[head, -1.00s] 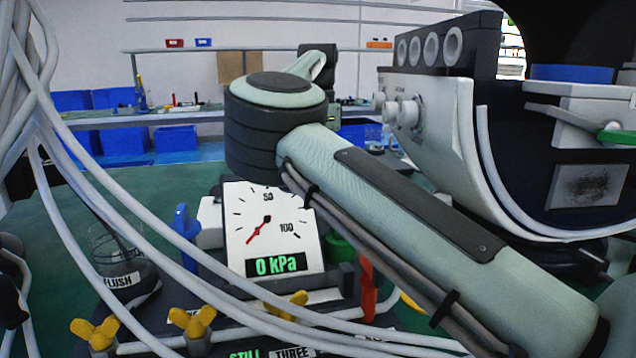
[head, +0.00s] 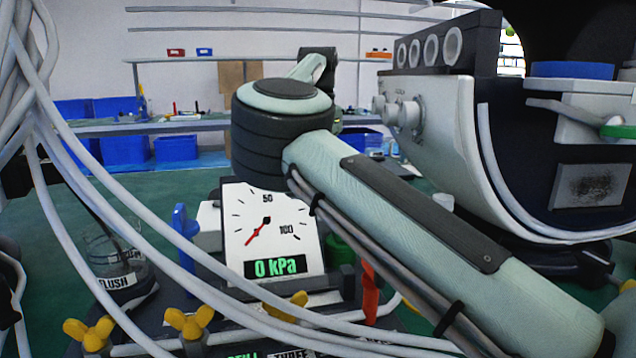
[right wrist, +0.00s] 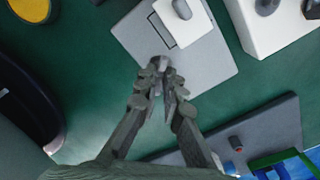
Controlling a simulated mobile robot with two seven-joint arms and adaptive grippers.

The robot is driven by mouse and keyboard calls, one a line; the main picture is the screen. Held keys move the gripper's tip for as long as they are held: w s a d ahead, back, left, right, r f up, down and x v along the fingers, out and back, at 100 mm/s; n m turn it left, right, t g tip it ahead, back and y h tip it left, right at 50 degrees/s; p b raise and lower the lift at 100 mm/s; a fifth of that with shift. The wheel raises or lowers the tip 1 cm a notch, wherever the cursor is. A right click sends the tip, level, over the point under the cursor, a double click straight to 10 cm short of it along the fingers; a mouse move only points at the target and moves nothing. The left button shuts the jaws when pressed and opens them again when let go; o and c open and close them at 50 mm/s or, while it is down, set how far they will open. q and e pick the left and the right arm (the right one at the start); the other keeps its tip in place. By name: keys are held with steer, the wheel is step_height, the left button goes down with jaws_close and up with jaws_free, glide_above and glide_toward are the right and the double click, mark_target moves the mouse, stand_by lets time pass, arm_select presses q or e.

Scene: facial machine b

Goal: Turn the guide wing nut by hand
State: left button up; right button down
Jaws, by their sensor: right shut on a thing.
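In the right wrist view my right gripper (right wrist: 165,88) is shut on a small grey piece, which looks like the guide wing nut (right wrist: 163,63). The piece is at the edge of a grey plate (right wrist: 205,62), and the fingertips partly cover it. In the head view my right arm crosses from the lower right to the middle, and its gripper is hidden. Yellow wing nuts (head: 189,322) stand along the front of the bench unit, with another (head: 90,333) to the left. My left gripper is not in view.
A pressure gauge (head: 270,230) reads 0 kPa. White tubes (head: 130,232) sweep across the front left. A large white and dark machine (head: 440,130) stands at the right. A blue-handled part (head: 185,222) is left of the gauge, and a red one (head: 370,292) is right.

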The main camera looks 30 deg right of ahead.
steer(key=shift+s+a+f, duration=0.1)
steer(key=shift+f, duration=0.2)
steer(key=c, duration=1.6)
jaws_free()
steer(key=shift+r, duration=0.1)
steer(key=shift+c, duration=0.2)
steer(key=shift+r, duration=0.1)
step_height(320, 180, up, 12)
